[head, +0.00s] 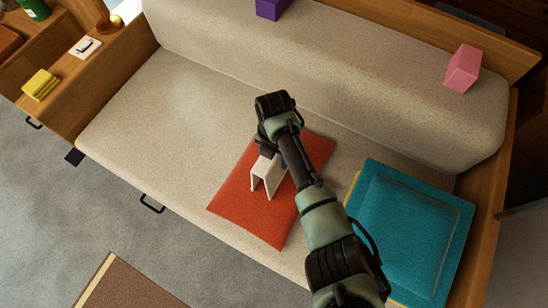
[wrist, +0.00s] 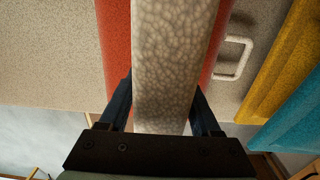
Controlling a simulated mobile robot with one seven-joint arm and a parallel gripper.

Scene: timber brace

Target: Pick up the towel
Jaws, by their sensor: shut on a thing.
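The towel (head: 267,178) is a pale, folded piece hanging as an upside-down U in the head view. In the wrist view the towel (wrist: 172,65) is a mottled cream band running between the two dark fingers. My gripper (wrist: 163,85) is shut on it, with one finger on each side; in the head view my gripper (head: 268,157) is at its top edge, partly hidden by my wrist. The towel is over a red cushion (head: 235,195) on the beige sofa seat (head: 150,130). I cannot tell whether its lower edges touch the cushion.
A teal cushion (head: 415,225) lies at the right, over a yellow one (head: 353,188). A pink block (head: 462,68) and a purple block (head: 270,9) are on the backrest. A yellow folded stack (head: 41,84) is on the left wooden ledge. The left seat is clear.

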